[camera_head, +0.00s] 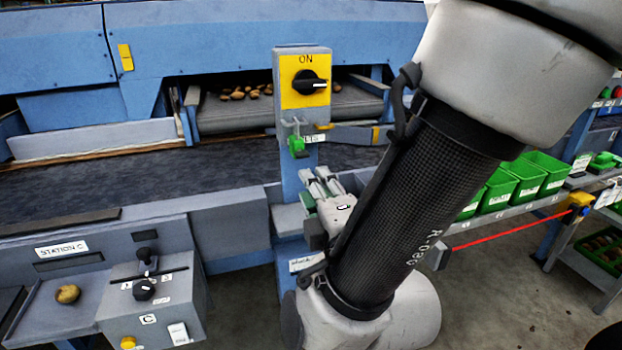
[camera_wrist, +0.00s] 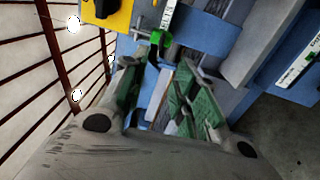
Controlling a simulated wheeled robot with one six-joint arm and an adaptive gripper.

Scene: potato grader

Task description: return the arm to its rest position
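My gripper (camera_head: 319,181) is in front of the blue post below the yellow ON switch panel (camera_head: 304,84) in the head view. My arm comes down from the upper right and hides part of the scene behind it. In the wrist view, the green-padded fingers of my gripper (camera_wrist: 156,84) stand apart, with nothing visibly held between them. A green padlock-like piece (camera_head: 297,146) hangs under the switch panel, beyond the fingertips. It also shows in the wrist view (camera_wrist: 161,39), apart from the fingers.
A dark conveyor belt (camera_head: 120,183) runs behind, with potatoes (camera_head: 238,93) on a roller section further back. At left is a Station C control box (camera_head: 150,303) beside a potato (camera_head: 67,294). Green bins (camera_head: 524,180) line a rack at right; a red line (camera_head: 510,231) crosses before it.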

